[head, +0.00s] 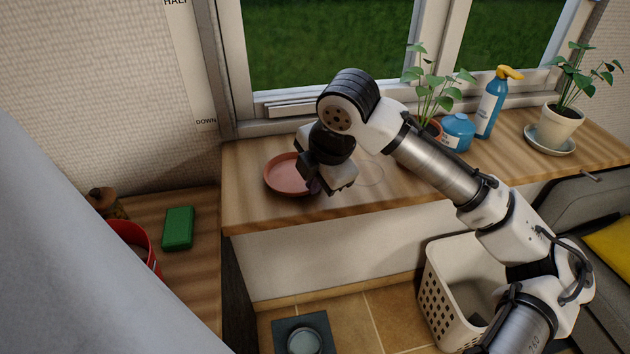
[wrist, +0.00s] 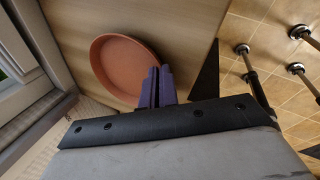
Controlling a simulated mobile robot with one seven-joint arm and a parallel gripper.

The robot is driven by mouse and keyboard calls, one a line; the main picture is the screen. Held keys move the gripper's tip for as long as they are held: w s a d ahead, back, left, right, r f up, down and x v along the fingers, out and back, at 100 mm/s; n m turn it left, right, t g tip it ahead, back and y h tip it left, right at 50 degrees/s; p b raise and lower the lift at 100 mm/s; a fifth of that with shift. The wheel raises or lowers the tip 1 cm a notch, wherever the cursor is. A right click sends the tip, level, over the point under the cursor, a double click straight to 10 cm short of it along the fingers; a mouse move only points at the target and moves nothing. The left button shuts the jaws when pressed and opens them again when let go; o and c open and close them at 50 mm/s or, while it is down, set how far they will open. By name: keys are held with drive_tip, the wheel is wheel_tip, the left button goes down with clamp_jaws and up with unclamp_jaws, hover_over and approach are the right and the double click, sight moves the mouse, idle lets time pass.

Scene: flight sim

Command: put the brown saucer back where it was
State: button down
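The brown saucer (head: 287,174) is a round, shallow terracotta dish at the left end of the wooden sill, in the head view. It looks level; whether it touches the wood is hard to tell. My gripper (head: 314,187) is at its right edge and hides part of it. In the wrist view, the purple fingers of my gripper (wrist: 157,86) are nearly together at the rim of the saucer (wrist: 122,68) and appear closed on it. A faint ring mark (head: 370,173) shows on the sill to the right of my gripper.
A potted plant (head: 436,90), a blue round bottle (head: 457,132), a blue spray bottle (head: 489,108) and a plant in a white pot (head: 557,127) stand further right on the sill. A white basket (head: 447,298) is on the floor. A green block (head: 178,228) lies lower left.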

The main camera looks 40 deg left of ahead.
drive_tip(key=shift+f, duration=0.15)
drive_tip(key=shift+f, duration=0.1)
drive_tip(key=c, duration=1.7)
unclamp_jaws()
